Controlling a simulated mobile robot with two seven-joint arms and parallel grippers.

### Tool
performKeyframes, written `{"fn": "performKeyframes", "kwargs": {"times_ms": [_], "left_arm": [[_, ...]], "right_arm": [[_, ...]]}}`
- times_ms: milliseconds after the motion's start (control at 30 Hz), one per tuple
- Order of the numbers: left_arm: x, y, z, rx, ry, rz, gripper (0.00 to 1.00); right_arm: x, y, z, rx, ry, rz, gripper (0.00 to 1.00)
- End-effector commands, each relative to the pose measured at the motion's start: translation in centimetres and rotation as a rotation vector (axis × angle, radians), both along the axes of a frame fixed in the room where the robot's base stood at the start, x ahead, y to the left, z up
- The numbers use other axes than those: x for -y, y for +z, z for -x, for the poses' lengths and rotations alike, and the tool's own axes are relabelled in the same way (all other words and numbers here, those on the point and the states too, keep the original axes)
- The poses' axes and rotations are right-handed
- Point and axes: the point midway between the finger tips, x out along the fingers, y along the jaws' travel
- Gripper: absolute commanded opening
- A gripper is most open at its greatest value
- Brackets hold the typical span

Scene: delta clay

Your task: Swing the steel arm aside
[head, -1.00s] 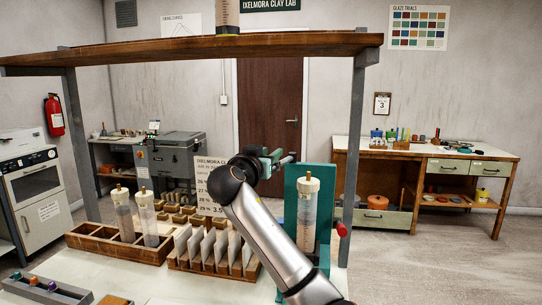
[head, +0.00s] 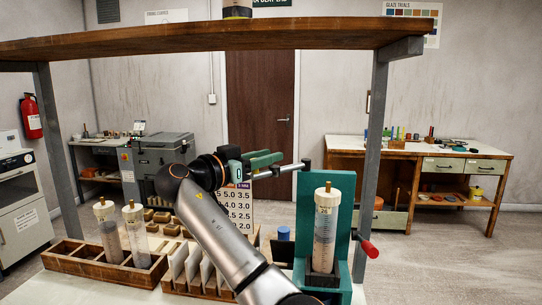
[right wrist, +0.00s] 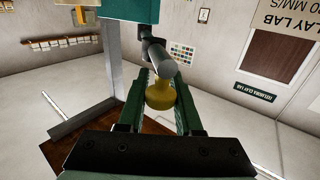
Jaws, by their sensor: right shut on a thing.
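The steel arm (head: 286,169) is a short grey bar at the top left of the teal stand (head: 349,219). In the right wrist view it is a thick grey rod (right wrist: 160,56) running from the teal part at the top to a yellow ball knob (right wrist: 160,95). My right gripper (head: 263,162) is shut on this knob, with one green finger on each side in the right wrist view (right wrist: 162,84). A clear capped tube (head: 326,228) stands upright in the stand. A red knob (head: 370,249) sticks out at its right. My left gripper is out of view.
A wooden rack (head: 84,262) with two capped tubes (head: 107,230) stands left on the white bench. A card holder (head: 200,275) is partly hidden behind my right arm. A wooden shelf (head: 180,45) crosses overhead on grey posts (head: 370,150).

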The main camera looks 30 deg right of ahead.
Motion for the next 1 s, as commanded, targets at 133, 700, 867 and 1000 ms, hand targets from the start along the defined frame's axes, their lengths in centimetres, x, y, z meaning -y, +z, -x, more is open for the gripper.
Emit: {"fn": "performKeyframes", "kwargs": {"times_ms": [133,700,867,1000], "left_arm": [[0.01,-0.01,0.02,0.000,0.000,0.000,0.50],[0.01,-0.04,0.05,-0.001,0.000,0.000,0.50],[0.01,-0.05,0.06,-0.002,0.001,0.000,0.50],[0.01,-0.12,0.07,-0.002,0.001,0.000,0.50]], "right_arm": [[-0.17,-0.02,0.04,-0.001,-0.003,-0.001,0.00],[-0.13,0.03,0.05,0.000,-0.003,-0.001,0.60],[-0.13,0.03,0.07,0.000,-0.004,-0.001,0.64],[-0.28,0.00,0.11,0.000,-0.004,-0.001,0.64]]}}
